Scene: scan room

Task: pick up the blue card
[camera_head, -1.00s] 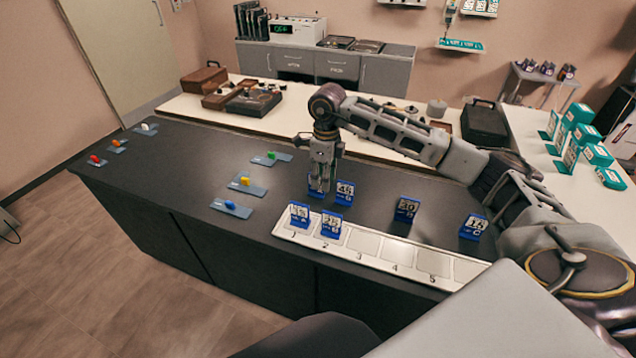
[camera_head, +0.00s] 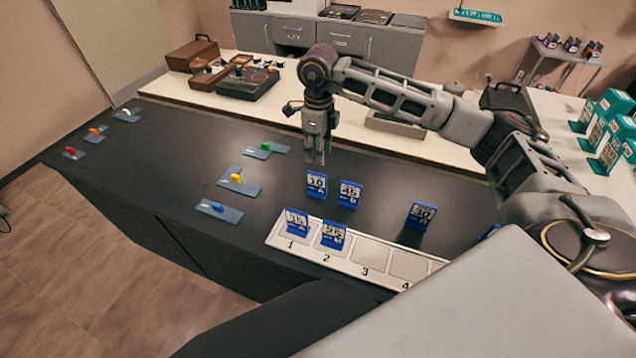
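Several blue cards with printed numbers stand upright on the dark counter. The one marked 10 (camera_head: 316,184) is nearest my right gripper, with the 45 card (camera_head: 349,194) just right of it and the 30 card (camera_head: 420,216) farther right. Two more blue cards, a left one (camera_head: 297,222) and a right one (camera_head: 333,234), stand at slots 1 and 2 of the white numbered strip (camera_head: 373,258). My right gripper (camera_head: 315,161) points down, its fingertips close above or behind the 10 card; the finger gap is too small to judge. My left gripper is out of view.
Flat plates with blue (camera_head: 217,207), yellow (camera_head: 236,178) and green (camera_head: 265,146) pieces lie left of the cards. More plates lie at the far left. A case (camera_head: 248,81) sits on the white bench behind. Teal boxes (camera_head: 611,103) stand at right. Slots 3 and 4 are bare.

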